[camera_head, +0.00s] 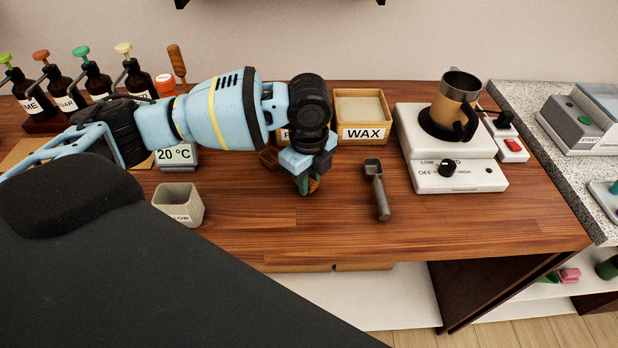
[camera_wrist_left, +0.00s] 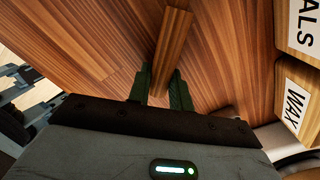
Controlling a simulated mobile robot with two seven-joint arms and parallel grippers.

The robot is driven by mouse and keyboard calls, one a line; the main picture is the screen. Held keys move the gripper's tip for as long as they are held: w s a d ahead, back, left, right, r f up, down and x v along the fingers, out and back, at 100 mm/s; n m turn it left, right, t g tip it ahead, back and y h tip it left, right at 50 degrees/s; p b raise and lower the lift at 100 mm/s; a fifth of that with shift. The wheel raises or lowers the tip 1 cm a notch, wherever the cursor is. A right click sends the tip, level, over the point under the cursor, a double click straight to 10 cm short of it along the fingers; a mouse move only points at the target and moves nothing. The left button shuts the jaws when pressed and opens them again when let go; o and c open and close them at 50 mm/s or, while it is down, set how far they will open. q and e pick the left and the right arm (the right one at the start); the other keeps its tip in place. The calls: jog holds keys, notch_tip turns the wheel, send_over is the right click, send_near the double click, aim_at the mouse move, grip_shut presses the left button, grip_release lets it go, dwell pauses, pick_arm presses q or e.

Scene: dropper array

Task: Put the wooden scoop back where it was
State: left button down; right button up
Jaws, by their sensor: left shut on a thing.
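The wooden scoop shows as a long brown wooden piece (camera_wrist_left: 174,42) in the left wrist view, running between the dark green fingers. My left gripper (camera_head: 306,188) is shut on it, above the wooden table near its middle. In the head view the gripper and wrist hide most of the scoop, and its bowl cannot be made out. The wooden box labelled WAX (camera_head: 362,108) stands behind and to the right of the gripper. Beside it is another labelled box (camera_wrist_left: 301,24), with "ALS" readable in the wrist view; my wrist mostly covers it in the head view. My right gripper is not seen.
A dark metal scoop (camera_head: 377,190) lies right of the gripper. A hot plate (camera_head: 459,176) with a metal pitcher (camera_head: 452,95) stands further right. A small beige cup (camera_head: 180,205) and a 20 °C display (camera_head: 176,155) are on the left. The front table strip is clear.

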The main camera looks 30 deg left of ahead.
pick_arm(q)
jog(key=shift+f, duration=0.1)
jog(key=c, duration=1.3)
grip_release()
jog(key=shift+o, duration=0.2)
notch_tip(320, 180, up, 11)
jog(key=shift+f+p, duration=0.2)
jog(key=shift+p, duration=0.3)
jog(key=shift+r, duration=0.8)
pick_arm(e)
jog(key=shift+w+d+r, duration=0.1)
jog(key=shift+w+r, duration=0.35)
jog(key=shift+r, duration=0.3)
